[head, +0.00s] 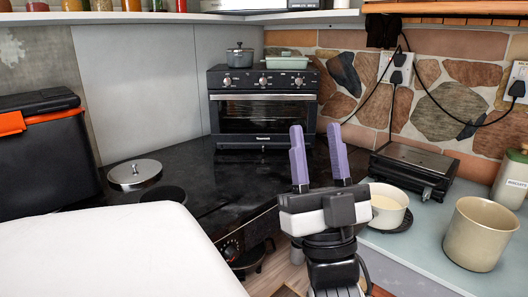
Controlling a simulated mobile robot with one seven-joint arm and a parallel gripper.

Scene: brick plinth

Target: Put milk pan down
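A small cream pan (389,206), which looks like the milk pan, rests on a round black trivet (400,226) on the pale right-hand counter. Its inside looks pale, and its left side is partly hidden behind my gripper. My gripper (318,156) is left of the pan, with its two purple fingers apart. I see nothing between the fingers, only the dark counter and oven behind them. No handle of the pan is visible.
A larger beige pot (480,233) stands right of the pan. A black grill (412,168) is behind it, with cables on the stone wall. A toaster oven (263,107) stands at the back. A lid (134,174) lies on the dark counter (225,183), which has free room.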

